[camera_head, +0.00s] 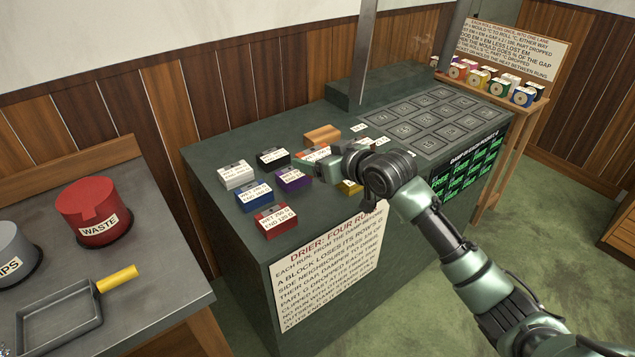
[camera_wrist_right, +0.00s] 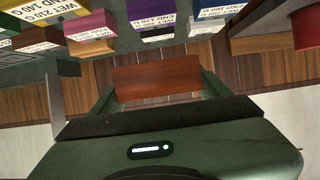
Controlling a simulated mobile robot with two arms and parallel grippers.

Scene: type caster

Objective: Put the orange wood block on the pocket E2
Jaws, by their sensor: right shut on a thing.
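The orange wood block (camera_head: 312,153) is between the fingers of my right gripper (camera_head: 318,157), over the group of blocks at the left part of the dark green bench; the gripper partly hides it. My right gripper is shut on it. In the right wrist view, the block's plain orange-brown face (camera_wrist_right: 155,80) shows between the two fingers. The pockets are square grey plates (camera_head: 430,120) in rows on the bench's right part; their marks are too small to read, so I cannot tell which is E2. My left gripper is not in view.
White (camera_head: 236,174), black (camera_head: 272,158), blue (camera_head: 254,195), purple (camera_head: 293,179) and red (camera_head: 275,221) labelled blocks stand close by. A grey post (camera_head: 363,55) rises at the bench's back. A side table (camera_head: 150,250) stands left.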

